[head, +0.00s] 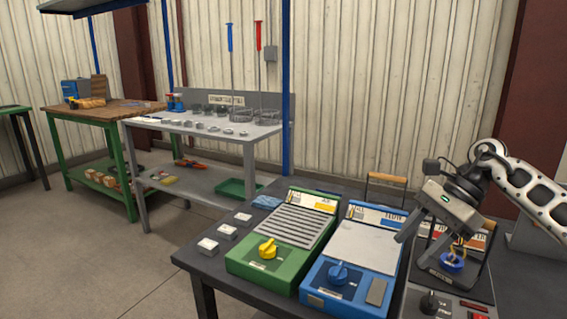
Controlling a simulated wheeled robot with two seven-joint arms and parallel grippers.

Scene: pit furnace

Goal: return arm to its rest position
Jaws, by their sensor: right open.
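My right arm (532,190) comes in from the right edge of the head view. Its gripper (428,250) hangs over the right end of the dark table, above a dark device (445,272) with a blue round part. The gripper is open, and I see nothing held between its fingers. The gripper body hides part of the device and the right edge of the blue unit. My left gripper is not in the view.
A green unit (262,266) with a yellow knob and a blue unit (345,280) stand on the dark table (205,262), left of the gripper. Several small pale blocks lie at its left edge. A grey bench (190,128) and a wooden-topped bench (85,112) stand behind. Floor at left is clear.

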